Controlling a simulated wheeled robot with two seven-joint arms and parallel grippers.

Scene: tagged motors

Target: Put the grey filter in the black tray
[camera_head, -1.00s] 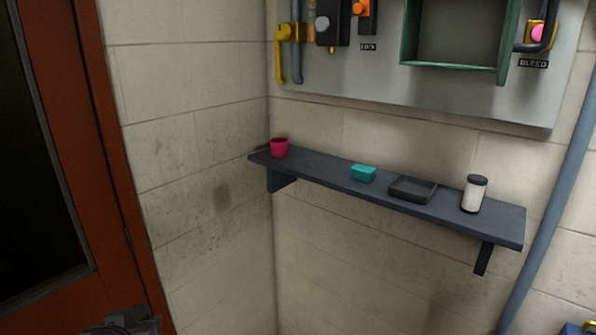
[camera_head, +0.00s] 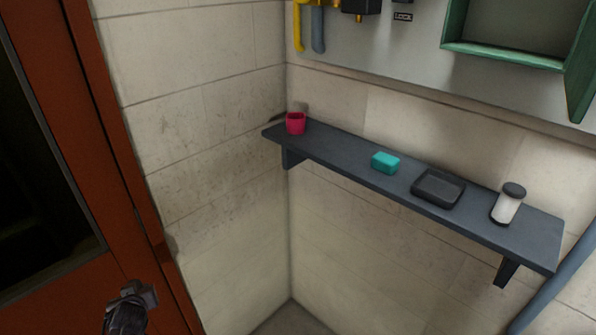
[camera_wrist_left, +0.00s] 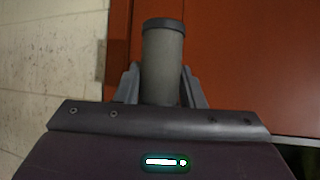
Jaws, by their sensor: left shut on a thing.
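The grey filter (camera_wrist_left: 162,62), a grey cylinder with a dark rim at its far end, is between the fingers of my left gripper (camera_wrist_left: 160,78) in the left wrist view. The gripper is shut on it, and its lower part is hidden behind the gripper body. In the head view, part of my left arm's end (camera_head: 130,306) shows at the bottom left, far from the shelf; the fingers cannot be made out clearly there. The black tray (camera_head: 428,197), shallow and square, sits empty on the wall shelf. My right gripper is not in view.
The dark shelf (camera_head: 340,151) also bears a pink cup (camera_head: 295,123), a teal block (camera_head: 385,162) left of the tray, and a white jar with a dark lid (camera_head: 507,207) right of it. A green open box (camera_head: 505,52) hangs above. A red-brown door frame (camera_head: 95,120) stands left.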

